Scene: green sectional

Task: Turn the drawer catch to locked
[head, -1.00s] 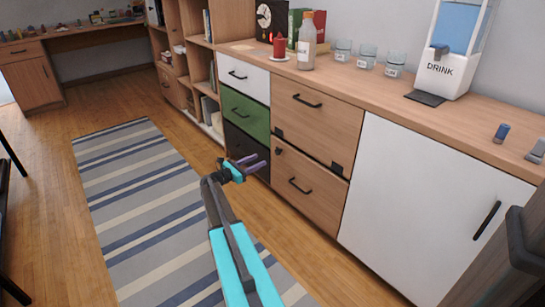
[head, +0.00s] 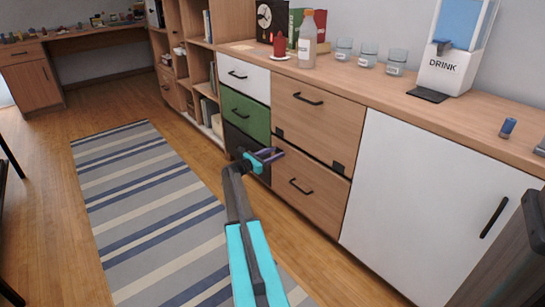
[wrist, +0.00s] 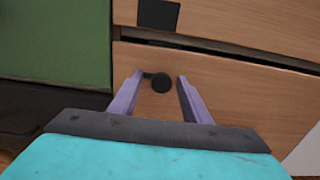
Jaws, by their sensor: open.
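The drawer catch (wrist: 161,83) is a small round black knob with a short tab pointing left, on the upper left of the lower wooden drawer (head: 308,192). A square black plate (wrist: 158,14) sits above it on the upper wooden drawer (head: 315,115). My gripper (head: 273,154) is open at that drawer's upper left corner, hiding the catch in the head view. In the wrist view its two purple fingers (wrist: 160,80) stand on either side of the knob, with gaps; I cannot tell whether they touch the drawer front.
A green drawer (head: 246,115) and a dark drawer are to the left, a white cabinet door (head: 430,200) to the right. The worktop holds a bottle (head: 307,42), glasses and a drink dispenser (head: 452,50). A striped rug (head: 150,200) covers the floor.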

